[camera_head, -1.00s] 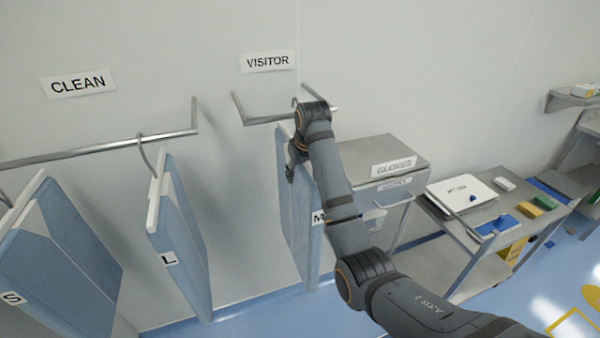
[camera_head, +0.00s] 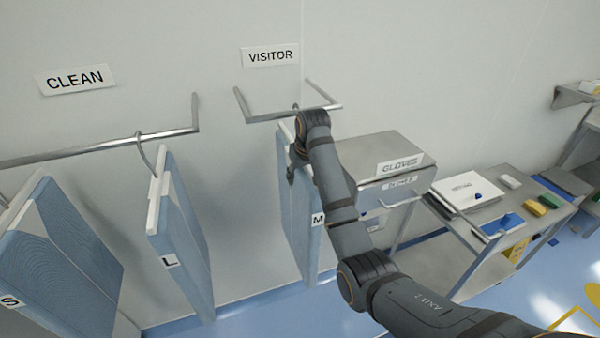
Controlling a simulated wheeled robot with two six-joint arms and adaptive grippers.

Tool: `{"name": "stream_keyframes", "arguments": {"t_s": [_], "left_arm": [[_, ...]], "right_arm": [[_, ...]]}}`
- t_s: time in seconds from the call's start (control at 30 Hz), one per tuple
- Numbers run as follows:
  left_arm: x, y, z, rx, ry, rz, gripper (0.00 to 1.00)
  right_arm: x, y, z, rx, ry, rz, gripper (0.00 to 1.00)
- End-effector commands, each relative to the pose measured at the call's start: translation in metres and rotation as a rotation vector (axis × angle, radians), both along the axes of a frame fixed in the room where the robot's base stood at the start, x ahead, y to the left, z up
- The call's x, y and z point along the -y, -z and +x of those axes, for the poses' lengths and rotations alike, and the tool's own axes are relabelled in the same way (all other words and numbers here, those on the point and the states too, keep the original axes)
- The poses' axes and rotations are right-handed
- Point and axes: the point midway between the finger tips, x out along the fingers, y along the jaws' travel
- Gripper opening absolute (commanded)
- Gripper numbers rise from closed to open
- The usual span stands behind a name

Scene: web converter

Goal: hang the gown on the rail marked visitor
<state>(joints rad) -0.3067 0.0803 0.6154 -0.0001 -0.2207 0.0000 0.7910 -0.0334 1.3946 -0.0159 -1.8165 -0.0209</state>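The visitor rail (camera_head: 258,118) is a short metal bar on the wall under the VISITOR sign (camera_head: 270,55). A blue gown marked M (camera_head: 297,230) hangs upright just below this rail. Its hook top shows at the rail, but my arm partly covers it, so I cannot tell whether the hook rests on the bar. My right gripper (camera_head: 293,172) is at the gown's upper edge, mostly hidden behind its own wrist; its fingers do not show clearly. My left gripper is not in view.
The CLEAN rail (camera_head: 95,149) at left holds gowns marked L (camera_head: 180,235) and S (camera_head: 60,265). A gloves cabinet (camera_head: 385,150) stands right of the M gown. A cart (camera_head: 480,215) with a white box and small coloured items stands further right.

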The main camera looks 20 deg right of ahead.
Motion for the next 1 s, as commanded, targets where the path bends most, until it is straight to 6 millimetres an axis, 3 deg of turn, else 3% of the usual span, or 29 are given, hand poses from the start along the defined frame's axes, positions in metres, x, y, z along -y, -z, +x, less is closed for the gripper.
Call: {"name": "stream_keyframes", "arguments": {"t_s": [0.33,0.37,0.53,0.87,1.0], "left_arm": [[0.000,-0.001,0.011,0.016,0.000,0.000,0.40],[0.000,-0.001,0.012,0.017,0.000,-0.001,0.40],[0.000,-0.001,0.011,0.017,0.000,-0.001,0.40],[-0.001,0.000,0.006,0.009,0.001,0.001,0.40],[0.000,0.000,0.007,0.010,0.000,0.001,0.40]], "right_arm": [[0.000,0.002,0.001,0.003,0.000,0.000,0.00],[0.000,0.002,0.001,0.003,0.000,0.000,0.42],[0.000,0.002,0.001,0.002,0.000,0.000,0.65],[0.000,0.002,0.000,-0.002,0.000,0.000,0.67],[0.001,-0.016,-0.006,0.002,0.000,0.000,0.67]]}}
